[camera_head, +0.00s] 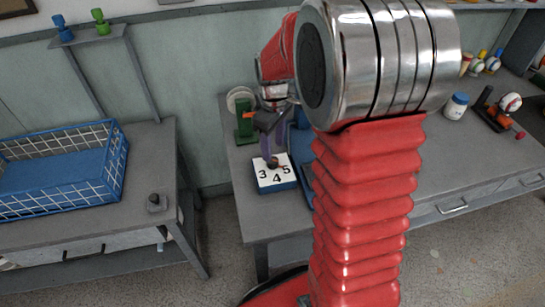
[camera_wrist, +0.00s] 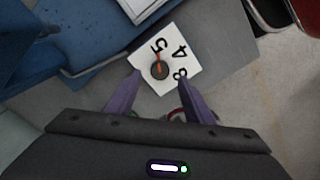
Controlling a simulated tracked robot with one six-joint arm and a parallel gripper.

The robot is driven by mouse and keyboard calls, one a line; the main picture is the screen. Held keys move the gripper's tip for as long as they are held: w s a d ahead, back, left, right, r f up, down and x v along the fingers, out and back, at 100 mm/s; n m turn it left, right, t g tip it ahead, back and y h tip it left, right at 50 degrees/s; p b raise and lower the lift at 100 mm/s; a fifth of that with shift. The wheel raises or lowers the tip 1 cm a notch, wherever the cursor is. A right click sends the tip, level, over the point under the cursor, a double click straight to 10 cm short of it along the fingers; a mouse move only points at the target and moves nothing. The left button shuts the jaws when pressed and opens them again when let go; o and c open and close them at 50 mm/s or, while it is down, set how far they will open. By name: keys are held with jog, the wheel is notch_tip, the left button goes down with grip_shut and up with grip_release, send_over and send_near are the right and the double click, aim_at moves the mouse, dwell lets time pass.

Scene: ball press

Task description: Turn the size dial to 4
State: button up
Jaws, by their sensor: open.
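The size dial is a dark round knob (camera_head: 273,162) on a white card (camera_head: 264,185) marked 3, 4 and 5, fixed on a blue block. The knob also shows in the wrist view (camera_wrist: 159,71). Its orange pointer seems to point toward the 5. My gripper (camera_head: 269,156) is open, its purple fingers pointing down at the dial. In the wrist view the knob appears between the spread fingertips (camera_wrist: 160,78). I cannot tell how far the tips are above the card, or whether they touch the knob.
Blue machine parts (camera_wrist: 75,45) stand close beside the dial. A green stand with a pale wheel (camera_head: 244,115) is behind it. A blue wire basket (camera_head: 62,170) is on the left table. A white jar (camera_head: 456,106) and several balls are at the right. My red arm hides part of the bench.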

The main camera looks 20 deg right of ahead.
aim_at(273, 160)
jog(key=shift+f, duration=2.8)
jog(key=c, duration=1.1)
